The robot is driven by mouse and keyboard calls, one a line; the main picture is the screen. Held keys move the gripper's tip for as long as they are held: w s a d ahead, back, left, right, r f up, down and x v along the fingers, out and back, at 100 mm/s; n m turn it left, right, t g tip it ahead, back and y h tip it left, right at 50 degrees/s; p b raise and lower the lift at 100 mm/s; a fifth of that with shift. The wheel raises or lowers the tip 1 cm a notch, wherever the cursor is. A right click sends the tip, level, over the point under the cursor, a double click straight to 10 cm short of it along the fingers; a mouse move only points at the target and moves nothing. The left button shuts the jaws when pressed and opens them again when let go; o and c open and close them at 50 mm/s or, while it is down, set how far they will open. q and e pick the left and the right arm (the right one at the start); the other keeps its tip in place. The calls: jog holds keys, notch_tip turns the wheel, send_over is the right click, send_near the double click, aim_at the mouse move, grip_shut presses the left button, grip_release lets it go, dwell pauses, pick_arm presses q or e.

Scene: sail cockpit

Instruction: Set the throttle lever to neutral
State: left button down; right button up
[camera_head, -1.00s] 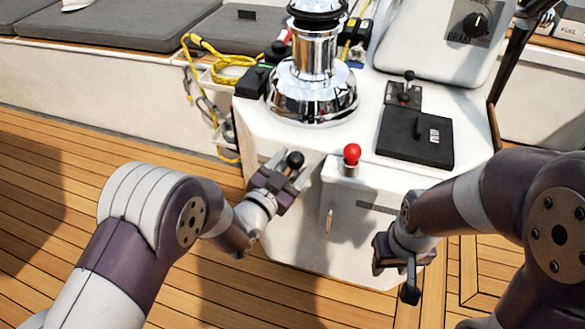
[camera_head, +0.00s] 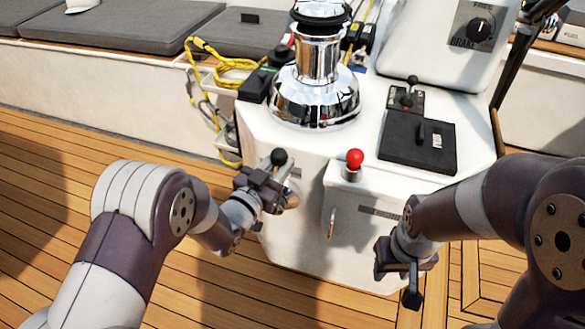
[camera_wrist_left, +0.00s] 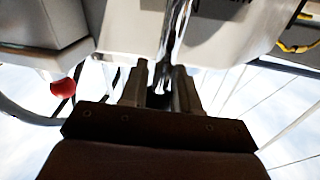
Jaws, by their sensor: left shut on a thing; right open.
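The throttle lever is a chrome shaft with a black ball knob (camera_head: 279,157), on the left face of the white console. My left gripper (camera_head: 281,177) is shut on it just below the knob. In the left wrist view, the chrome shaft (camera_wrist_left: 175,35) runs up between the two fingers of my left gripper (camera_wrist_left: 163,75). The lever's base is mostly hidden behind the gripper in the head view. My right gripper (camera_head: 407,275) is open and empty, low in front of the console's right part.
A red-knobbed control (camera_head: 355,159) stands on the console box right of the lever. A chrome winch (camera_head: 316,90) is on top behind it. A black panel (camera_head: 417,142) and a small black lever (camera_head: 407,100) are further right. Teak deck (camera_head: 60,210) lies clear at left.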

pick_arm(q)
jog(key=shift+w+a+r+n+t, duration=0.3)
jog(key=shift+w+a+r+n, duration=0.2)
jog(key=shift+a+r+n, duration=0.35)
jog(key=shift+f, duration=0.1)
jog(key=c, duration=0.8)
grip_release()
jog(key=shift+s, duration=0.1)
jog(key=shift+o, duration=0.2)
jog(key=shift+s+a+f, duration=0.1)
jog(key=shift+f, duration=0.1)
jog(key=r+p+v, duration=0.1)
jog(key=p+v, duration=0.1)
jog(key=v, duration=1)
jog(key=shift+s+a+f+p, duration=0.15)
jog(key=shift+s+f+p, duration=0.15)
jog(key=shift+f, duration=0.15)
jog(key=shift+w, duration=0.1)
